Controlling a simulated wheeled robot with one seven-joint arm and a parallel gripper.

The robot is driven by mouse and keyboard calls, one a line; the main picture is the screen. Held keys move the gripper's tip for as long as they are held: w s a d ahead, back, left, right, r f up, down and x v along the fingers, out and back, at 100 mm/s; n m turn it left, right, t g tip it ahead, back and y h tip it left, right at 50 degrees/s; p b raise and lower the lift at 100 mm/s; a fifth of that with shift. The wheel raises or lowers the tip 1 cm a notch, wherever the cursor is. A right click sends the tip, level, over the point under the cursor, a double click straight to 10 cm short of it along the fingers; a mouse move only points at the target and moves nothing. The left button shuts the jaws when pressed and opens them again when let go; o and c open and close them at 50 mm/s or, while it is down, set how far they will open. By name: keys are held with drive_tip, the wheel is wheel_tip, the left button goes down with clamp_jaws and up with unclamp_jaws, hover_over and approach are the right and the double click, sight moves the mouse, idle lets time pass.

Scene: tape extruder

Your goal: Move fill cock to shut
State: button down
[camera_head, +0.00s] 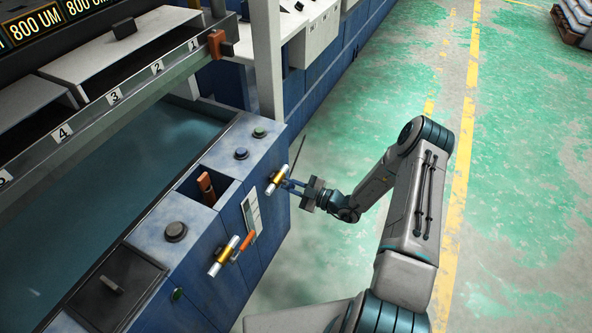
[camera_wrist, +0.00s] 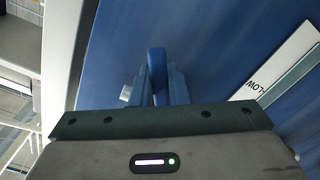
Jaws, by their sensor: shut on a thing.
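Two brass cocks with pale ends stand on the front of the blue machine in the head view. The farther cock (camera_head: 276,181) has a blue handle, and the nearer cock (camera_head: 222,257) has an orange handle (camera_head: 243,245). No label tells me which one is the fill cock. My gripper (camera_head: 292,186) is at the farther cock, shut on its blue handle. In the wrist view the blue handle (camera_wrist: 157,70) stands between my two fingers. The fingers hide its lower part, and the exact handle angle is hard to tell.
A level gauge (camera_head: 252,214) lies between the cocks, its strip reading "LOW" in the wrist view (camera_wrist: 282,68). A thin dark rod (camera_head: 299,158) rises near my gripper. A pale upright post (camera_head: 267,60) stands behind.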

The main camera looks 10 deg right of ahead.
drive_tip(key=m, duration=0.1)
drive_tip(key=s+a+m+p, duration=0.1)
drive_tip(key=m, duration=0.1)
drive_tip(key=shift+s+f+m, duration=0.2)
drive_tip(key=shift+f+m, duration=0.1)
drive_tip(key=shift+f, duration=0.05)
drive_tip(key=shift+s+a+m+p, duration=0.4)
drive_tip(key=shift+s+m+p, duration=0.1)
drive_tip(key=shift+m, duration=0.7)
drive_tip(key=c, duration=1.3)
unclamp_jaws()
drive_tip(key=shift+d+f, duration=0.1)
drive_tip(key=shift+p+v, duration=0.4)
drive_tip(key=shift+v, duration=3.55)
